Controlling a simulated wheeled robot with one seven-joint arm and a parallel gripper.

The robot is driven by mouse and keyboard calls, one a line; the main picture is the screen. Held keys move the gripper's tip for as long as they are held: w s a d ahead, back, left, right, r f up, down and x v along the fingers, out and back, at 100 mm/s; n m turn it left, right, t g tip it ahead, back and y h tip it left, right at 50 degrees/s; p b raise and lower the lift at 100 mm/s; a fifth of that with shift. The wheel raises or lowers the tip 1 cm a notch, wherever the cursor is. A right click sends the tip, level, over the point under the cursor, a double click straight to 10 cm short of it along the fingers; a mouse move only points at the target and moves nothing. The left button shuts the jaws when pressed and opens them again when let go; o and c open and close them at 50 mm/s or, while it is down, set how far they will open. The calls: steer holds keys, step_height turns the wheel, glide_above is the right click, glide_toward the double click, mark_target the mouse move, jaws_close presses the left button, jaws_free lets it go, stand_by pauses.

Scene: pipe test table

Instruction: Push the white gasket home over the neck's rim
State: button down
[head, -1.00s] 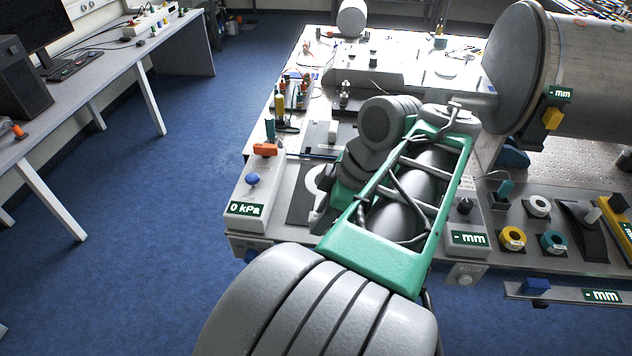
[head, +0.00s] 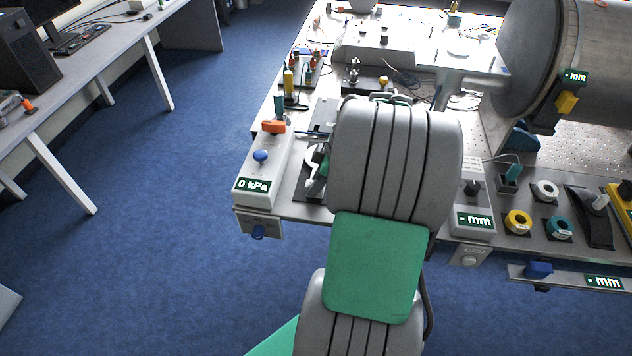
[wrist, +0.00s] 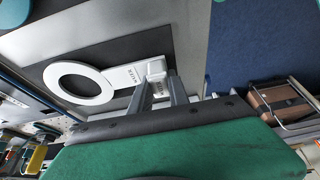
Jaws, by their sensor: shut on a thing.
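The white gasket (wrist: 106,84) is a flat ring with a printed tab and a small pale block at the tab's end. It shows in the wrist view over a dark mat (wrist: 130,55). My gripper (wrist: 160,86) is shut on the block end of the tab, with the ring out to the left. In the head view, part of the white ring (head: 311,161) shows at the left of my arm, which hides most of the gripper and the mat. I cannot make out the neck's rim in either view; only grey shows through the ring.
A box reading 0 kPa (head: 252,185) with an orange handle (head: 273,127) stands close left of my arm. A "- mm" readout box (head: 473,217) stands to its right. Yellow (head: 517,223) and white (head: 545,190) rolls lie further right. Blue floor is free on the left.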

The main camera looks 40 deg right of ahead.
steer(key=shift+f, duration=0.15)
steer(key=c, duration=1.3)
jaws_free()
steer(key=shift+o, duration=0.2)
